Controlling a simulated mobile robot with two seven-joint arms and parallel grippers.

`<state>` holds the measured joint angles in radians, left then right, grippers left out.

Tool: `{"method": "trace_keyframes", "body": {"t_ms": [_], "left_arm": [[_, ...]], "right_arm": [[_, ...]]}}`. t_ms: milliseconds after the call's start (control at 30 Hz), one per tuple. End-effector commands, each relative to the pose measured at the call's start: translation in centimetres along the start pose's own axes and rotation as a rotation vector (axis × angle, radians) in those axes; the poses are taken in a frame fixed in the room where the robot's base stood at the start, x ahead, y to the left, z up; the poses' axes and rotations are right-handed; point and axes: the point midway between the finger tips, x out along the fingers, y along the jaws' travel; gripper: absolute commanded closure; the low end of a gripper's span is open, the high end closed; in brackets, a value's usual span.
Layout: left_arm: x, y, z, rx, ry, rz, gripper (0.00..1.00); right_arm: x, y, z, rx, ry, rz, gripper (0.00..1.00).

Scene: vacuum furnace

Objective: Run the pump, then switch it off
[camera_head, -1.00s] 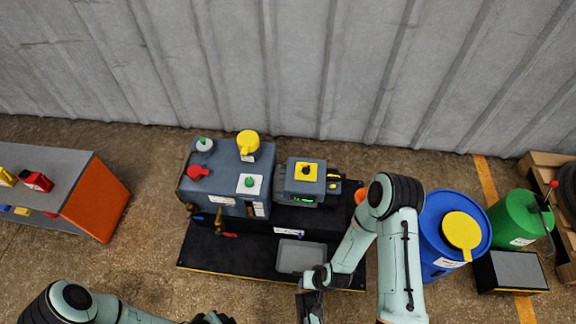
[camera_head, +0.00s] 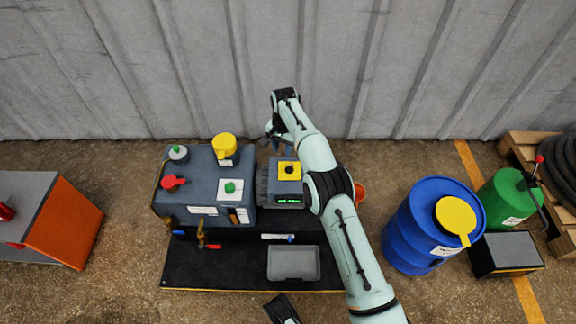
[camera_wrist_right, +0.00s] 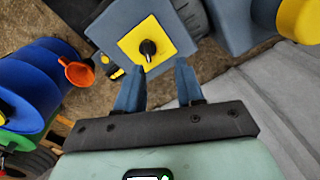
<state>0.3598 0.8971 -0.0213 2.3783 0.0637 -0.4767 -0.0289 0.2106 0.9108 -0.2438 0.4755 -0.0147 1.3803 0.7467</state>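The pump's yellow switch plate with a black rotary knob (camera_head: 289,169) is on top of the grey motor unit (camera_head: 266,190). A lit green display (camera_head: 289,201) is on its front; its text is too small to read. The knob (camera_wrist_right: 148,48) also shows in the right wrist view, on the yellow plate just beyond the fingertips. My right gripper (camera_head: 278,141) is behind the motor unit in the head view. In the right wrist view its two blue fingers are apart and empty (camera_wrist_right: 156,70). A dark part at the bottom edge may be my left gripper (camera_head: 282,308); its fingers are unclear.
Left of the motor stands a larger grey housing (camera_head: 205,188) with red, green and yellow caps. A grey tray (camera_head: 293,263) lies on the black base. Blue (camera_head: 410,225) and green (camera_head: 505,200) drums stand right. The corrugated wall (camera_head: 230,60) is close behind.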

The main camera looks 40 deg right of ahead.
Motion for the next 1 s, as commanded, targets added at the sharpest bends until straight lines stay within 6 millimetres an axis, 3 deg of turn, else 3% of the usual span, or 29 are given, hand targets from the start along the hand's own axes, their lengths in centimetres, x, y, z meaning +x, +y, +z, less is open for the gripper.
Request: {"method": "trace_keyframes", "body": {"t_ms": [167,333,467,800,1000], "left_arm": [[0.6,-0.8,1.6,-0.003,-0.039,-0.017,0.57],[0.8,-1.1,2.0,-0.005,-0.051,-0.021,0.57],[1.0,-1.3,2.3,-0.009,-0.062,-0.026,0.57],[2.0,-2.9,4.2,-0.03,-0.13,-0.056,0.57],[2.4,-3.5,5.1,-0.04,-0.161,-0.07,0.57]], "right_arm": [[-2.9,1.6,-0.9,0.087,0.0,0.043,0.63],[-2.6,2.0,-0.9,0.103,-0.004,0.052,0.63],[-0.9,2.1,-0.8,0.101,-0.006,0.053,0.63],[6.4,2.4,-0.8,0.099,-0.006,0.053,0.63],[9.1,2.5,-0.8,0.099,-0.004,0.05,0.63]]}}
